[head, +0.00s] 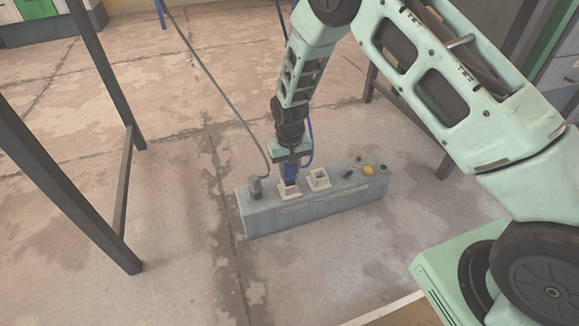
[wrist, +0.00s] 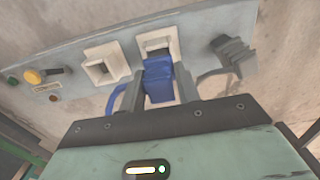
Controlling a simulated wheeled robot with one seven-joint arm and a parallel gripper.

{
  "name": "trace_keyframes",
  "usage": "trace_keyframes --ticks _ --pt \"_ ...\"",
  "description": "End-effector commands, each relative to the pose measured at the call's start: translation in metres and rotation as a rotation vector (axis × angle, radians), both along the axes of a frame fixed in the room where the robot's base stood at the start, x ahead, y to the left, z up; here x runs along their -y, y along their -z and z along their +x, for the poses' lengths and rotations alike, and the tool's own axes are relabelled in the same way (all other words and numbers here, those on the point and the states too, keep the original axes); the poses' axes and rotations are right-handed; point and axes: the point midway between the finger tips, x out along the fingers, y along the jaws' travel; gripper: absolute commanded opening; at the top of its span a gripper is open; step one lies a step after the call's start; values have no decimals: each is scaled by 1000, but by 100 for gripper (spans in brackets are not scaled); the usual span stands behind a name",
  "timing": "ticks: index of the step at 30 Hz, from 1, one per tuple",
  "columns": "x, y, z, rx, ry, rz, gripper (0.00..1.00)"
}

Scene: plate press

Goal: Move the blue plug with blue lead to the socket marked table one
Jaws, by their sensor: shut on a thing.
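The blue plug (head: 290,174) is at the mouth of the middle socket (head: 289,191) on a grey socket box (head: 330,207). My gripper (head: 290,163) is shut on the plug from above. In the wrist view the blue plug (wrist: 159,82) sits between the two fingers of my gripper (wrist: 159,90), against the white socket frame (wrist: 155,46). I cannot tell how deep it is in. The blue lead (wrist: 117,100) loops out beside one finger. An empty white socket (head: 319,179) is just right of the plug; it also shows in the wrist view (wrist: 103,66). Socket markings are unreadable.
A grey plug (head: 256,187) with a grey lead (head: 224,92) sits at the box's left end, close to my gripper. A yellow button (head: 368,170) and small knobs are at the right end. Dark frame legs (head: 70,190) stand at left. The floor in front is clear.

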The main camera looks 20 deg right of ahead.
Motion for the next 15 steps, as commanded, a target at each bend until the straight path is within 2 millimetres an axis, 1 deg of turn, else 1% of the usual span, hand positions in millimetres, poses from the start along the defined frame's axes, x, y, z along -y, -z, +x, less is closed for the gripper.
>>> trace_keyframes --ticks 15 --pt "0 13 0 0 0 0 9"
